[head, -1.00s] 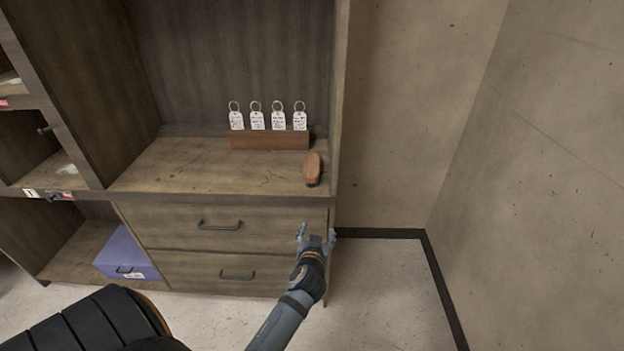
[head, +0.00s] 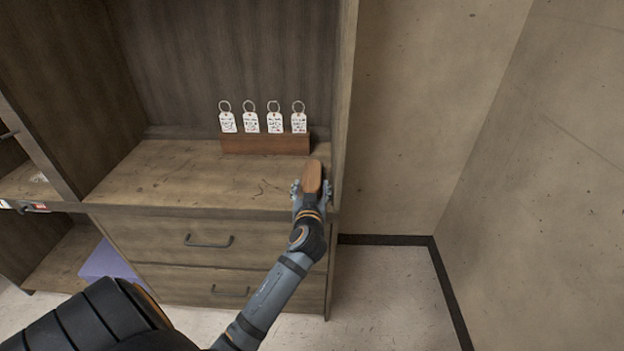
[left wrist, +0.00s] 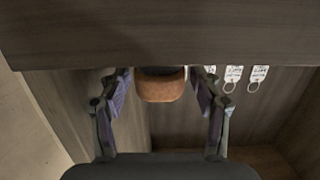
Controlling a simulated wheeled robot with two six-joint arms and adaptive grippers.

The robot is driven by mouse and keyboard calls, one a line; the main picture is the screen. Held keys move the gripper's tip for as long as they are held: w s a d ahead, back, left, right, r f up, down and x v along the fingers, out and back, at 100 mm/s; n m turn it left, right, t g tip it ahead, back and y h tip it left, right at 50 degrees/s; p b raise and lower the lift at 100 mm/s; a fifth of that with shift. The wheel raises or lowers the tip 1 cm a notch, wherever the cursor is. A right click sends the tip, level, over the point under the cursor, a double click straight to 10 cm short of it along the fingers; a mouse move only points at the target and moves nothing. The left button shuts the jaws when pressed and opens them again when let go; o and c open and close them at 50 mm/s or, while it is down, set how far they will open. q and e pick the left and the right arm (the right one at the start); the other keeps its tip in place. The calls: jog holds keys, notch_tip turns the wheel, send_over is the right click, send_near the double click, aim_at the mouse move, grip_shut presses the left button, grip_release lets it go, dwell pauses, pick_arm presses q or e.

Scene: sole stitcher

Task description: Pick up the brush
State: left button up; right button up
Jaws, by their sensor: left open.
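The brush (head: 313,176) has a brown wooden back and lies at the right front of the wooden shelf (head: 190,185). In the left wrist view the brush (left wrist: 161,88) shows its brown end, with a dark part above it. My left gripper (head: 312,188) is open at the shelf's front edge. In the left wrist view the fingers of my left gripper (left wrist: 162,95) stand on either side of the brush, with gaps on both sides. Part of the brush's near end is hidden by the gripper in the head view. My right gripper is not in view.
A wooden block holding several white key tags (head: 265,144) stands behind the brush. The cabinet's right side wall (head: 346,110) is close to the brush. Drawers with dark handles (head: 209,241) lie below. The left part of the shelf is clear.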

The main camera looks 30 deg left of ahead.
aim_at(312, 173)
pick_arm(q)
jog(key=shift+w+a+r, duration=0.1)
jog(key=shift+w, duration=0.1)
jog(key=x, duration=0.5)
jog(key=shift+r, duration=0.15)
jog(key=c, duration=1)
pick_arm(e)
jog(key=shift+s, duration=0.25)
pick_arm(q)
jog(key=shift+r, duration=0.1)
